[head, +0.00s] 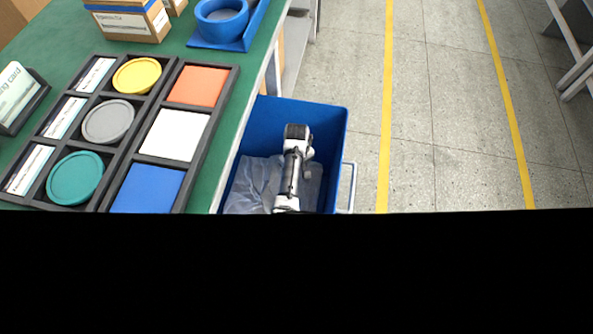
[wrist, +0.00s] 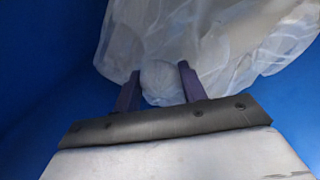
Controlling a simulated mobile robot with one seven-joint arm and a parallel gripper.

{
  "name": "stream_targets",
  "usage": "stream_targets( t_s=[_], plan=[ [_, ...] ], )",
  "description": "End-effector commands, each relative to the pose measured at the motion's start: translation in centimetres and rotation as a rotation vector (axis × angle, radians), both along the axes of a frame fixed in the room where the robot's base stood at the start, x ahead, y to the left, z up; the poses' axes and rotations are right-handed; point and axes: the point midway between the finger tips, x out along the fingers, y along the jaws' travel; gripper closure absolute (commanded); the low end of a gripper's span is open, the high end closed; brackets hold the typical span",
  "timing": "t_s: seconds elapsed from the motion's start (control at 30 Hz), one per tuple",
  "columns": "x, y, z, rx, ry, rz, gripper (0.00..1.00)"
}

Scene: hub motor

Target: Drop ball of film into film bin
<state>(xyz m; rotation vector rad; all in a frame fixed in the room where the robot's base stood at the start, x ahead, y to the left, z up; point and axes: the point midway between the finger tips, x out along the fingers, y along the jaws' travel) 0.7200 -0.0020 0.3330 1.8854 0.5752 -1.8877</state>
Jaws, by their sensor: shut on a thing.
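My gripper (wrist: 158,72) is shut on a whitish, translucent ball of film (wrist: 162,85), which sits between the two dark fingers in the wrist view. The blue film bin (head: 333,125) stands beside the green table in the head view. My arm reaches down over the bin, with its end inside the bin's outline; the fingertips and the ball are hidden there. Crumpled clear film (head: 248,187) lies in the bin. In the wrist view, loose film (wrist: 225,40) spreads just beyond the fingers, with blue bin walls around. I cannot tell whether the ball touches this film.
The green table (head: 215,45) borders the bin on the left. It holds a black organizer (head: 225,85) with coloured pads and round lids, a cardboard box (head: 130,22) and a blue ring-shaped part (head: 222,22). Open floor with yellow lines (head: 387,100) lies to the right.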

Motion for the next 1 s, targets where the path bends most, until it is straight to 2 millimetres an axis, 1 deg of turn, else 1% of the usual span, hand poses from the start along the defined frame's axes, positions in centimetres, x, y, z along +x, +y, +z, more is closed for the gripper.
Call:
stream_targets(
  t_s=[0.07, 0.33, 0.47, 0.5, 0.63, 0.87, 1.0],
  plan=[
    [0.01, 0.03, -0.59, 0.0, 0.0, 0.0, 0.79],
    [0.01, 0.0, -0.65, -0.001, -0.001, 0.0, 0.79],
    [0.0, -0.03, -1.08, -0.001, -0.001, 0.0, 0.79],
    [0.02, -0.02, -0.94, -0.001, -0.001, 0.0, 0.53],
    [0.0, -0.02, -0.93, -0.001, -0.001, 0.0, 0.37],
    [0.0, -0.01, -0.92, -0.001, -0.001, 0.0, 0.37],
    [0.02, 0.0, -0.23, -0.001, -0.001, 0.001, 0.37]
  ],
)
